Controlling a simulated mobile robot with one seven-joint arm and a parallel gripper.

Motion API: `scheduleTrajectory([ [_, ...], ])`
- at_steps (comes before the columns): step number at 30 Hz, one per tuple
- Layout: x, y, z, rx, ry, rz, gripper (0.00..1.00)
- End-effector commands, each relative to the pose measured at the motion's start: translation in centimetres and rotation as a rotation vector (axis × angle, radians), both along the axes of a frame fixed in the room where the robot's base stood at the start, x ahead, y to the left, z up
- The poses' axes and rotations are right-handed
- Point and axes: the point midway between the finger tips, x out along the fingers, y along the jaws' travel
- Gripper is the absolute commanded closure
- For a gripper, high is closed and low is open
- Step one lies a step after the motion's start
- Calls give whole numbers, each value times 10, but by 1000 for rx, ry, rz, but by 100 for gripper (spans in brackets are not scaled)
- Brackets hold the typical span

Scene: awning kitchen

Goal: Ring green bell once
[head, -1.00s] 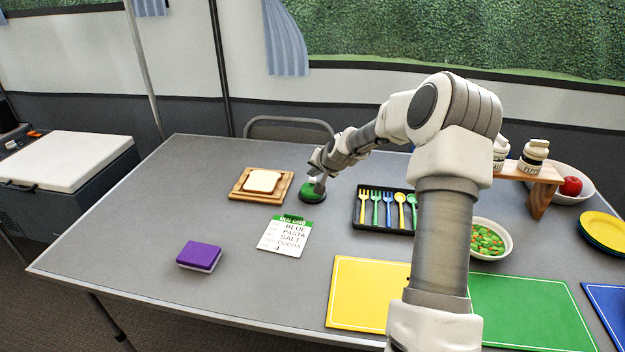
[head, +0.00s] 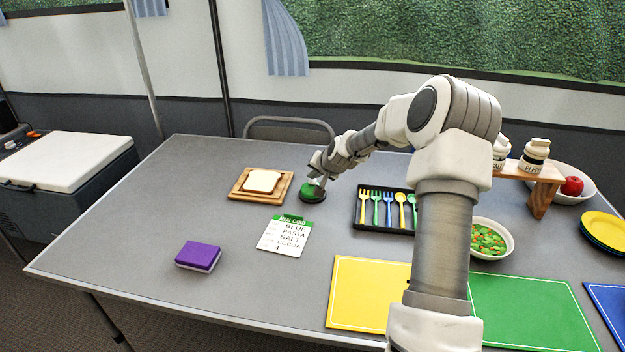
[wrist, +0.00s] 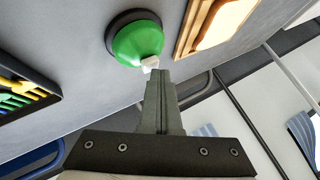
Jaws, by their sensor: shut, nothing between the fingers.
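The green bell (head: 311,191), a green dome on a dark round base, stands on the grey table between the bread board and the cutlery tray. It also shows at the top of the wrist view (wrist: 137,44). My gripper (head: 321,181) is at the bell's upper right side in the head view. In the wrist view my gripper (wrist: 152,68) is shut and empty, with its tips at the edge of the green dome by a small pale piece. I cannot tell whether the tips touch the bell.
A bread slice on a wooden board (head: 236,194) lies left of the bell. A black cutlery tray (head: 357,222) lies to the right. A meal card (head: 284,236) and a purple sponge (head: 198,256) lie in front. The table's left part is clear.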

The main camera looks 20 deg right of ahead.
Motion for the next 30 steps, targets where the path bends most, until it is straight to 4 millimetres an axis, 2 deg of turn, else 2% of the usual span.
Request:
scheduleTrajectory([
  [8, -1, 0, 1, 1, 3, 1, 100],
  [18, 0, 0, 18, 0, 1, 1, 100],
  [30, 0, 0, 22, 0, 1, 1, 100],
])
